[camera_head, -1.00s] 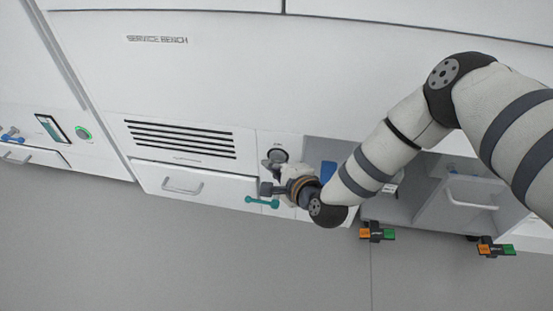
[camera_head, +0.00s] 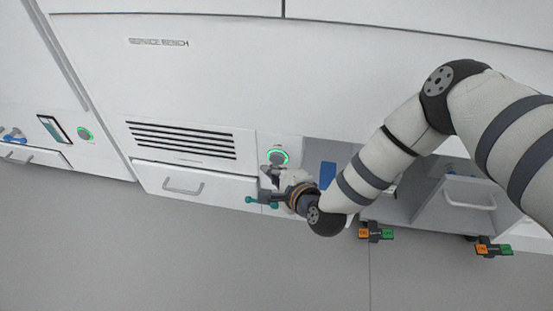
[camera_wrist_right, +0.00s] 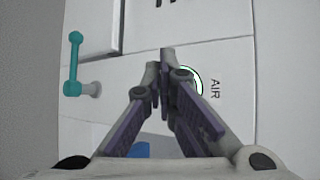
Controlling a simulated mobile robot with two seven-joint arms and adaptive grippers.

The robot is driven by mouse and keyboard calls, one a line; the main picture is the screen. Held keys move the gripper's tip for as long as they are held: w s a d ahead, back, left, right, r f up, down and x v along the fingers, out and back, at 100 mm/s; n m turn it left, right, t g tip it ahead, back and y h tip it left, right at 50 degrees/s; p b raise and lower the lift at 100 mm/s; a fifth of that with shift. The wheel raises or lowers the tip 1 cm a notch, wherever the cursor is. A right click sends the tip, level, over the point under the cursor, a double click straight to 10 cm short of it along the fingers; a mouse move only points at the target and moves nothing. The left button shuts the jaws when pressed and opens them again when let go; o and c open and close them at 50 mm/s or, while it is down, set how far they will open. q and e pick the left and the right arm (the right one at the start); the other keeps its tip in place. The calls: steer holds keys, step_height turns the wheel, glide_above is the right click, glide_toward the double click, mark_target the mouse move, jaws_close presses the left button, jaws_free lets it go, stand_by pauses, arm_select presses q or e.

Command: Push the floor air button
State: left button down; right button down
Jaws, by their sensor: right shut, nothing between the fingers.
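The air button (camera_head: 278,157) is round and grey with a lit green ring. It sits on the white bench front, right of the vent grille. My right gripper (camera_head: 276,169) is shut and empty, just below the button in the head view. In the right wrist view the fingers (camera_wrist_right: 160,72) point at the panel and partly cover the lit ring of the button (camera_wrist_right: 193,77), beside the label "AIR". I cannot tell exactly how wide the gap between fingertips and button is. My left gripper is not in view.
A teal lever (camera_head: 262,201) sticks out beside my right gripper; it also shows in the wrist view (camera_wrist_right: 74,65). Another green-ringed button (camera_head: 84,134) is far left. A drawer handle (camera_head: 183,188) and orange-green pedals (camera_head: 376,234) are near. The grey floor (camera_head: 200,260) is clear.

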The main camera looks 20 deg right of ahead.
steer(key=s+a+p, duration=0.2)
steer(key=s+a, duration=0.1)
steer(key=s, duration=0.2)
steer(key=shift+a, duration=0.2)
stand_by(0.3)
